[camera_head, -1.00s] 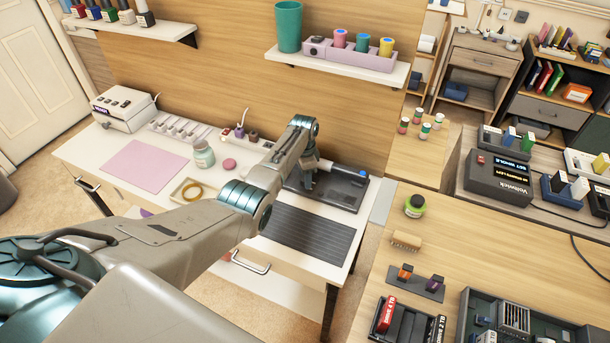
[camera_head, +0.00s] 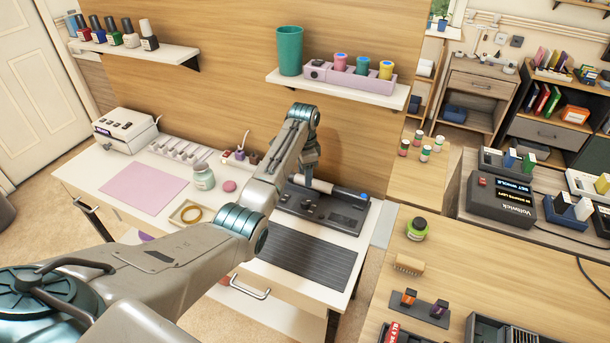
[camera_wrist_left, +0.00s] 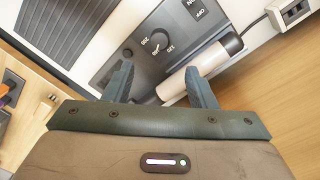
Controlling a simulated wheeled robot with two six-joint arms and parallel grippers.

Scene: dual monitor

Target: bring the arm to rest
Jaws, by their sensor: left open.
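My left arm (camera_head: 180,250) reaches in from the lower left over the white desk. Its gripper (camera_head: 309,170) points down over the black control station (camera_head: 335,208); in the left wrist view the gripper (camera_wrist_left: 160,68) is open, with nothing held between its fingers. The gripper appears to be above the station, but the exact gap cannot be told. My right gripper is not in view.
A shelf (camera_head: 390,95) with a teal cup (camera_head: 290,50) overhangs behind the gripper. A wooden table (camera_head: 395,275) stands at right.

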